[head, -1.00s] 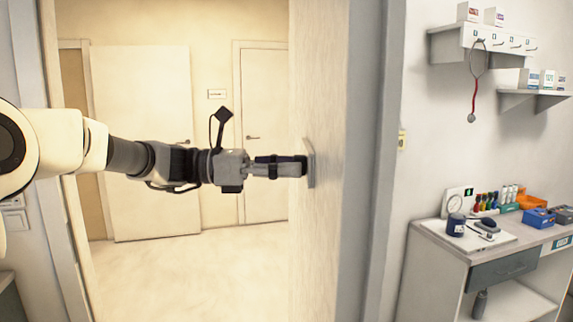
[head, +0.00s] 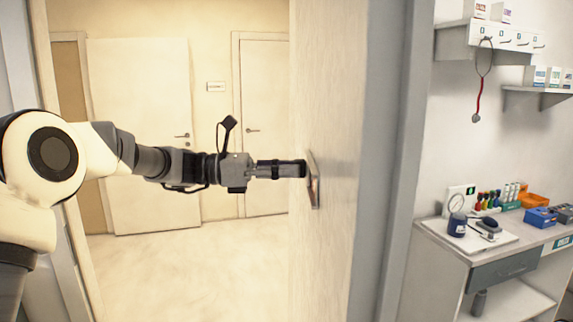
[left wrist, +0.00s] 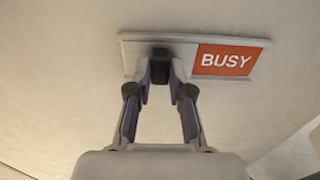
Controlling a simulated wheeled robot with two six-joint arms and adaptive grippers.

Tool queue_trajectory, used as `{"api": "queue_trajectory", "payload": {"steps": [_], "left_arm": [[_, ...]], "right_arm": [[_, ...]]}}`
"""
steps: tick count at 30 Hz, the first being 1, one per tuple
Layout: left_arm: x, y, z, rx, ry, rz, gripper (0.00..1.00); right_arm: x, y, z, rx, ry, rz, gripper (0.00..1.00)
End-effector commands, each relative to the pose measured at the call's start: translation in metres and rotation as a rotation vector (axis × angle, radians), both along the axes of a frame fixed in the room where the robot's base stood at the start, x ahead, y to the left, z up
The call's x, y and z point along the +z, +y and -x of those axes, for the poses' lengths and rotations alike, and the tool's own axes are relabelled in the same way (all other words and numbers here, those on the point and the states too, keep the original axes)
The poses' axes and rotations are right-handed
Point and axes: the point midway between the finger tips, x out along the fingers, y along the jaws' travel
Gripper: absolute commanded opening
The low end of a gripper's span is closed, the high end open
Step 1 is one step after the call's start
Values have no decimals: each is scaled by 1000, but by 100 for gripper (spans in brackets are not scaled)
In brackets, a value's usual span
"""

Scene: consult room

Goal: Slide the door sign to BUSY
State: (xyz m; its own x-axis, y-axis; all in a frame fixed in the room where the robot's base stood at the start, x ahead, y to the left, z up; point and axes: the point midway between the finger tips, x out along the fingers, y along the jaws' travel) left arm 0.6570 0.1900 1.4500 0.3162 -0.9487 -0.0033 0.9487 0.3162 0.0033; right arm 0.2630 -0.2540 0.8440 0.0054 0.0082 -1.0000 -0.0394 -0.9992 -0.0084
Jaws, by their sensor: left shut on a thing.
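The door sign (head: 314,183) is a flat plate on the face of the open door, seen nearly edge-on in the head view. In the left wrist view the sign (left wrist: 197,78) shows a red panel with the word BUSY (left wrist: 224,61) at its right part. The part left of the dark knob (left wrist: 160,70) is pale with no word visible. My left gripper (head: 304,169) is at the sign. In the left wrist view its fingertips (left wrist: 160,82) are closed around the knob, partly hiding it. My right gripper is in neither view.
The door (head: 335,110) stands open at the centre, with the grey frame (head: 398,130) to its right. A hallway with closed doors (head: 140,140) lies beyond. A desk (head: 465,245) with small items and wall shelves (head: 535,97) are at the right.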

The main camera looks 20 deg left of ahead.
Motion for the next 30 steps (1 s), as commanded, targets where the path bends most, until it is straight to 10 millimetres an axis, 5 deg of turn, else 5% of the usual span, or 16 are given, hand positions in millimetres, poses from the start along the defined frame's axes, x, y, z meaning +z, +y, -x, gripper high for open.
{"api": "queue_trajectory", "payload": {"steps": [5,6,7,19,30], "left_arm": [[4,0,1,-3,-7,5,0],[3,0,1,-3,-7,4,34],[3,0,1,-2,-7,4,45],[3,7,4,-5,-6,5,46],[2,90,28,-2,-5,8,46]], "right_arm": [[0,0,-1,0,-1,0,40],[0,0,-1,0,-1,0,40],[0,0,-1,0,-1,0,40],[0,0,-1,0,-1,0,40],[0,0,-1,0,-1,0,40]]}}
